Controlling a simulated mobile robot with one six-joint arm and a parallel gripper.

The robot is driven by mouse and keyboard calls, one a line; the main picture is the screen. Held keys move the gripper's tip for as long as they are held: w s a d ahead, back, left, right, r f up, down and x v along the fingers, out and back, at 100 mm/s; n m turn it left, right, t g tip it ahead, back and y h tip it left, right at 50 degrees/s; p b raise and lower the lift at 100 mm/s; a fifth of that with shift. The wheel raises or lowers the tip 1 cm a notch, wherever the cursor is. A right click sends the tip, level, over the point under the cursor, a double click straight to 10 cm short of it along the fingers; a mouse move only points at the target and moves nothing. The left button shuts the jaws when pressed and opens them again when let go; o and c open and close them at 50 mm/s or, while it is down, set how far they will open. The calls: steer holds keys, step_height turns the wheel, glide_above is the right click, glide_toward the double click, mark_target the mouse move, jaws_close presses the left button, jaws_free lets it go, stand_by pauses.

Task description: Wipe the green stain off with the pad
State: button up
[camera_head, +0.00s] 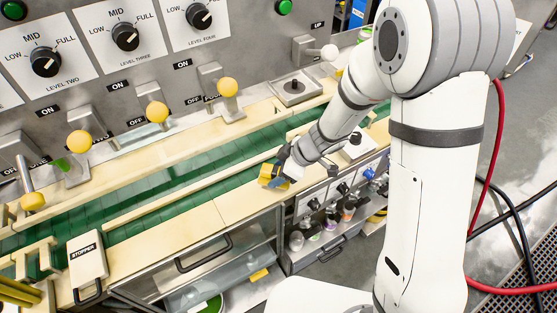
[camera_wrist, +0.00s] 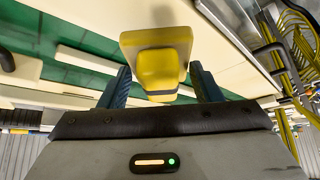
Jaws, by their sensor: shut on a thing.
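My gripper (camera_head: 281,172) is shut on the yellow pad (camera_head: 268,182), over the cream front ledge of the conveyor. In the wrist view the pad's yellow grip (camera_wrist: 160,70) sits between the two dark fingers of my gripper (camera_wrist: 160,82), with its wider pale yellow part beyond. I cannot tell whether the pad touches the ledge. A small green patch (camera_head: 61,163) shows on the metal lever base at the left, far from my gripper; it may be the stain. No clear stain shows beside the pad.
The green conveyor belt (camera_head: 150,215) runs behind the ledge. Yellow-knobbed levers (camera_head: 157,112) and a dial panel (camera_head: 125,37) stand behind it. A stopper block (camera_head: 87,258) is at lower left. Open shelves with bottles (camera_head: 330,215) lie below the gripper.

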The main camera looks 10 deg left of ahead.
steer(key=shift+r, duration=2.15)
